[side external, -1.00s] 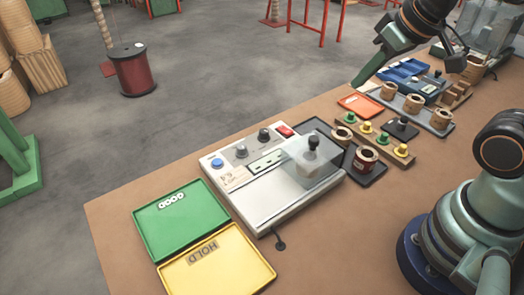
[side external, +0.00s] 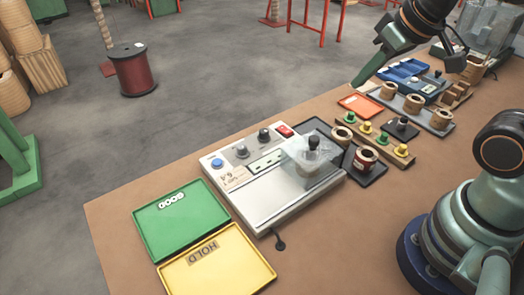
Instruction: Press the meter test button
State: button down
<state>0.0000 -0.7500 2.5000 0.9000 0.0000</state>
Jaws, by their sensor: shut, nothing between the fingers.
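The meter (side external: 268,203) is a light grey box in the middle of the bench. A round blue button (side external: 217,163) sits at its left back corner, and a red switch (side external: 284,131) sits at its right back corner. My gripper (side external: 356,84) is shut and empty, with green fingers pointing down-left. It is above the bench's back edge, well to the right of the meter and apart from it.
A green tray (side external: 150,236) marked GOOD and a yellow HOLD tray (side external: 245,281) lie left of the meter. To its right are a dark tray (side external: 376,174) with a coil, a peg rack, an orange tray (side external: 350,106) and more coils.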

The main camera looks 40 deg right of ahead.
jog(key=shift+w, duration=0.1)
jog(key=g, duration=0.6)
send_over(218, 161)
notch_tip(218, 161, down, 7)
jog(key=shift+a+r, duration=0.1)
notch_tip(218, 161, down, 14)
jog(key=shift+f, duration=0.1)
dwell(0.5)
